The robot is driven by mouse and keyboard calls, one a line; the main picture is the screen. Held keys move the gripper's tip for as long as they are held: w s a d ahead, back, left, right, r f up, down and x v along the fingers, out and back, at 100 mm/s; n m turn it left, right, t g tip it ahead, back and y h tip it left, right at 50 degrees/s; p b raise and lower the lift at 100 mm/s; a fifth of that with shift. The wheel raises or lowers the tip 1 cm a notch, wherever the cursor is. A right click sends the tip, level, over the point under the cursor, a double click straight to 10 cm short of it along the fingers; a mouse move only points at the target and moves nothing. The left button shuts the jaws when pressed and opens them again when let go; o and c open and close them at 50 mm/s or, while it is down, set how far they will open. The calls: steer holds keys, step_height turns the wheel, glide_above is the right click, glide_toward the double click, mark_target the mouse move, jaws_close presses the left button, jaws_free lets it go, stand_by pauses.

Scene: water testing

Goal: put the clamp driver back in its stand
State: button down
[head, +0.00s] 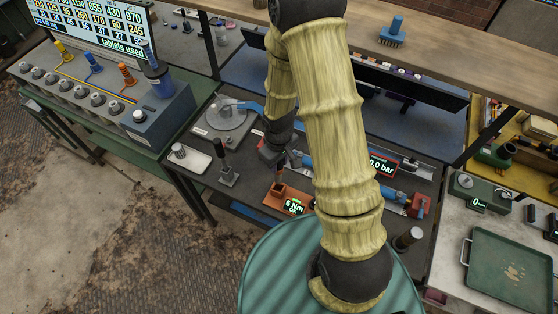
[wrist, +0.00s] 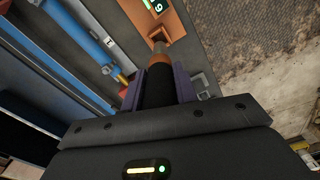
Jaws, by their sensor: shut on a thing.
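My gripper (wrist: 160,82) is shut on the clamp driver (wrist: 158,90). In the wrist view the driver has a black handle between the fingers, an orange-brown collar and a narrower end pointing away from me. The orange stand (head: 285,197) sits on the dark bench in the head view, with a small block on it and a lit display reading 6 Nm. The stand (wrist: 181,18) also shows beyond the driver's far end in the wrist view. My gripper (head: 275,156) is just above and behind the stand in the head view. I cannot tell whether the driver touches the stand.
A blue pipe assembly (wrist: 82,35) lies close beside the stand, with a bar display (head: 381,168) near it. A black-handled upright tool (head: 228,175) and a white plate with a grey knob (head: 190,158) stand to the left. My arm hides part of the bench.

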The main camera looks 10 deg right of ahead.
mark_target(279, 177)
steer(key=shift+f+b, duration=1.5)
steer(key=shift+f, duration=0.4)
steer(key=shift+f, duration=0.3)
steer(key=shift+f+b, duration=2.25)
steer(key=shift+f, duration=0.2)
steer(key=c, duration=1)
jaws_free()
step_height(279, 177, up, 18)
steer(key=shift+f+b, duration=0.25)
steer(key=shift+b, duration=0.1)
